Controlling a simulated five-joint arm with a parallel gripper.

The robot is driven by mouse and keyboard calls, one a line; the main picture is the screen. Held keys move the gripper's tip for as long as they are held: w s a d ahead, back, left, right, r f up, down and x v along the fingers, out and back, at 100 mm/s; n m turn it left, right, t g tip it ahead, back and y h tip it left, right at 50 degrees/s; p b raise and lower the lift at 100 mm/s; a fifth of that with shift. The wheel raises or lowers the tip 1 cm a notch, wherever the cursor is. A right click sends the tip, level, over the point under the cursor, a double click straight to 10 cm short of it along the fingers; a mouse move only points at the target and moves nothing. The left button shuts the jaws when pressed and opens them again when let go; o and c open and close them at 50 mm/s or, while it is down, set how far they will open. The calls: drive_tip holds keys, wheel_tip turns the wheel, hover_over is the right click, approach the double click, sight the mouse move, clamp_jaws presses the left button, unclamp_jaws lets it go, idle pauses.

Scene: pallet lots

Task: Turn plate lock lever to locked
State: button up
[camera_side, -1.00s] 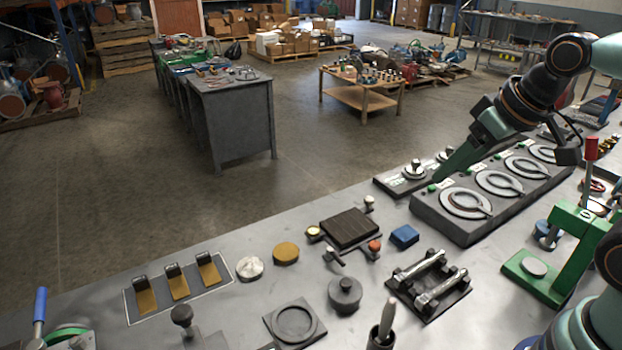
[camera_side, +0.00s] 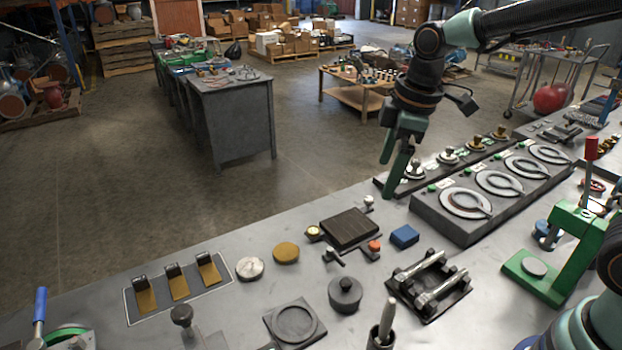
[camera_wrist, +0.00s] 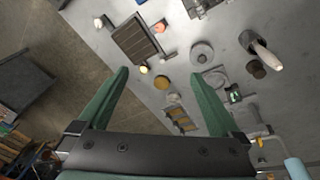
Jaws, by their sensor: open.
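A dark ribbed plate (camera_side: 348,228) sits in a small fixture on the bench, left of the blue block. A small lever with a black end (camera_side: 334,256) sticks out at its front edge; I take it for the plate lock lever, but cannot tell its setting. The plate also shows in the wrist view (camera_wrist: 134,40), upper left. My gripper (camera_side: 391,178) hangs above the bench's far edge, behind and right of the plate, touching nothing visible. In the wrist view its two green fingers (camera_wrist: 161,75) are spread, with nothing between them.
Cream (camera_side: 313,233), silver (camera_side: 369,202) and orange-red (camera_side: 374,246) knobs surround the plate. A blue block (camera_side: 404,236) and a two-bar clamp (camera_side: 430,284) lie to its right. A lidded round pot (camera_side: 345,293) stands in front. A grey dial block (camera_side: 465,222) is at the right.

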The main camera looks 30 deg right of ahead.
sight(338, 257)
drive_tip(key=w+a+f+n+g, duration=0.2)
drive_tip(key=w+a+f+n, duration=0.35)
drive_tip(key=f+n, duration=0.2)
drive_tip(key=f, duration=0.8)
drive_tip(key=s+f, duration=0.1)
drive_tip(key=f, duration=0.3)
drive_tip(key=shift+a+f, duration=0.3)
drive_tip(key=c, duration=1.2)
drive_tip(key=shift+s+g, duration=0.1)
drive_tip(key=shift+g, duration=0.2)
drive_tip(key=shift+c, duration=0.2)
